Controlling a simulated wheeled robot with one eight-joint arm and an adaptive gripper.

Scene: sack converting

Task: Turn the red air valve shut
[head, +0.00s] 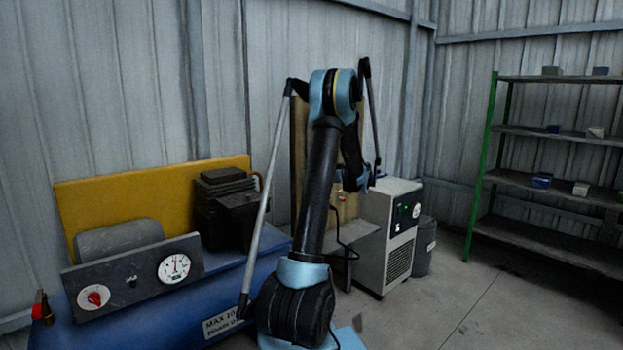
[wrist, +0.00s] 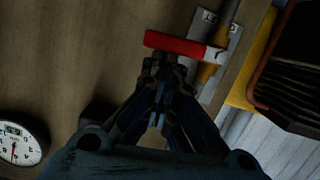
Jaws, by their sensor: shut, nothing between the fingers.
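The red air valve handle (wrist: 185,44) is a flat lever at the upper middle of the wrist view. It lies crosswise to a pipe (wrist: 228,14) with a brass-coloured valve body (wrist: 208,70) on a pale plate. My gripper (wrist: 161,66) is shut and empty. Its fingertips are at the lower edge of the handle, left of the pivot; I cannot tell whether they touch.
The valve is on a brown board (wrist: 90,50), with a dial gauge (wrist: 20,143) at lower left. In the head view a blue compressor (head: 238,292) stands left, a grey dryer cabinet (head: 375,242) right of the board, and green-framed shelves (head: 545,180) far right.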

